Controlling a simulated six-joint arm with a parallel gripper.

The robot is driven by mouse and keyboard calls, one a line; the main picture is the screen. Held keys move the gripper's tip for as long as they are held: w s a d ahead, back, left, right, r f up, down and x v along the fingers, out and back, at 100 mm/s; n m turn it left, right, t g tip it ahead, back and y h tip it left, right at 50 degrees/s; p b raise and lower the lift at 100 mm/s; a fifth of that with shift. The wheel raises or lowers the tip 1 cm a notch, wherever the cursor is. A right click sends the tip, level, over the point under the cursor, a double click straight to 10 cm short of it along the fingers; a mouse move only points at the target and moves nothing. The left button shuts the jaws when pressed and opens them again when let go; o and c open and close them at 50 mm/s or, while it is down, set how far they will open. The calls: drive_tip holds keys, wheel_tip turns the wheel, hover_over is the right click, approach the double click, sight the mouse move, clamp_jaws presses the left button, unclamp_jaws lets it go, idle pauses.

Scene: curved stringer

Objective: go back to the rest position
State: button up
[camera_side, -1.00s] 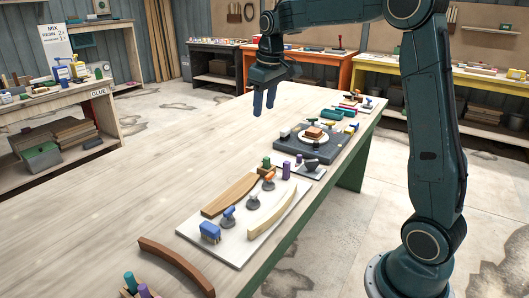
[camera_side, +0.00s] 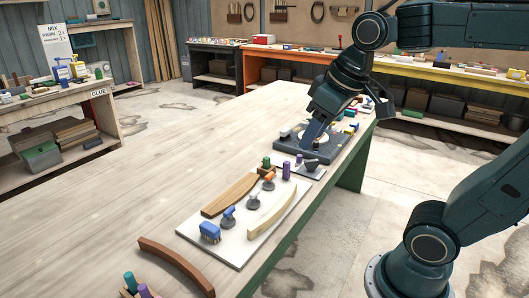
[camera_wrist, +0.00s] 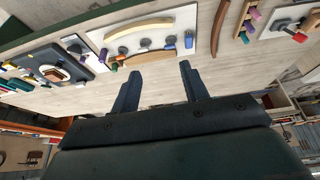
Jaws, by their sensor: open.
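My gripper (camera_side: 316,134) is in front of the dark grey platform (camera_side: 283,150) in the side view and hides part of it. How high it is above the table is hard to tell. In the wrist view my gripper (camera_wrist: 160,69) has its two blue fingers well apart, with only bare table between them. It holds nothing. The white board (camera_wrist: 187,47) with curved wooden strips lies beyond the fingertips in that view.
On the long table (camera_side: 150,190), the white board carries a brown strip (camera_side: 229,194), a pale strip (camera_side: 272,211), clamps and a blue brush (camera_side: 210,232). A dark curved strip (camera_side: 177,264) lies near the front. The table's left side is clear.

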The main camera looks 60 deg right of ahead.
drive_tip(key=s+a+f, duration=0.2)
drive_tip(key=s+f, duration=0.1)
drive_tip(key=s, duration=0.3)
drive_tip(key=shift+s+f+t, duration=0.3)
drive_tip(key=shift+f+t, duration=0.05)
drive_tip(key=shift+t, duration=0.05)
